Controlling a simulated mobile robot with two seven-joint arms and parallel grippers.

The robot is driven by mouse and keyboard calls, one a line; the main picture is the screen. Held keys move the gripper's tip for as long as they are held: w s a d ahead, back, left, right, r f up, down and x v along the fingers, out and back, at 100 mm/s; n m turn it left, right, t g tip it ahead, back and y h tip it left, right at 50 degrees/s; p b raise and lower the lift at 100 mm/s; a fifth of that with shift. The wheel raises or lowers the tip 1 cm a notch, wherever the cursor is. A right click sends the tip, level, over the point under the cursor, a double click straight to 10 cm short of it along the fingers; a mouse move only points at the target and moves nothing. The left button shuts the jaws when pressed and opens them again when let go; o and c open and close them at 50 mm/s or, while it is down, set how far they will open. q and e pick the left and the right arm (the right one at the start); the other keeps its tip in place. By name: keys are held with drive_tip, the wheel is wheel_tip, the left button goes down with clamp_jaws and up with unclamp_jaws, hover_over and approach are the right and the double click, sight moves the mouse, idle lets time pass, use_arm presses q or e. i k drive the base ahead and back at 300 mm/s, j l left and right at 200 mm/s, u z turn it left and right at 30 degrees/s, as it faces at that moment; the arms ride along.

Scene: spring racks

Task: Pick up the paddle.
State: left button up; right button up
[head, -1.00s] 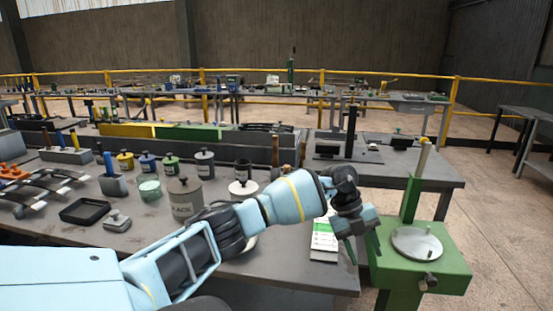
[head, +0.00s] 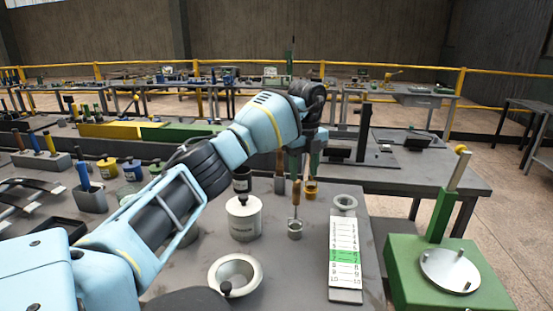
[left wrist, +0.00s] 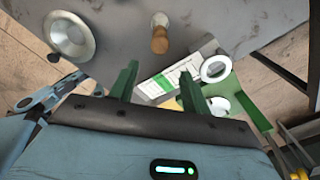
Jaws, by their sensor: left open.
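A slim tool with a wooden handle (head: 296,194) stands upright in a small grey cup (head: 295,230) on the near workbench; I take it for the paddle. The wooden handle also shows in the left wrist view (left wrist: 160,42), beyond the fingertips near the top. Its lower end is hidden in the cup. My left gripper (head: 305,165) is open, with green fingers pointing down, above and behind the tool in the head view. In the left wrist view the two fingers (left wrist: 158,82) are wide apart with nothing held between them. My right gripper is not in view.
A white canister (head: 243,218) and a round dish (head: 235,272) stand left. A green stand (head: 440,260) is at the right beyond the bench edge.

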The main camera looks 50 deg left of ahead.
sight(279, 165)
drive_tip(key=i+j, duration=0.15)
drive_tip(key=j, duration=0.25)
drive_tip(key=i+j, duration=0.1)
drive_tip(key=j, duration=0.3)
drive_tip(key=i+j, duration=0.15)
drive_tip(key=j, duration=0.25)
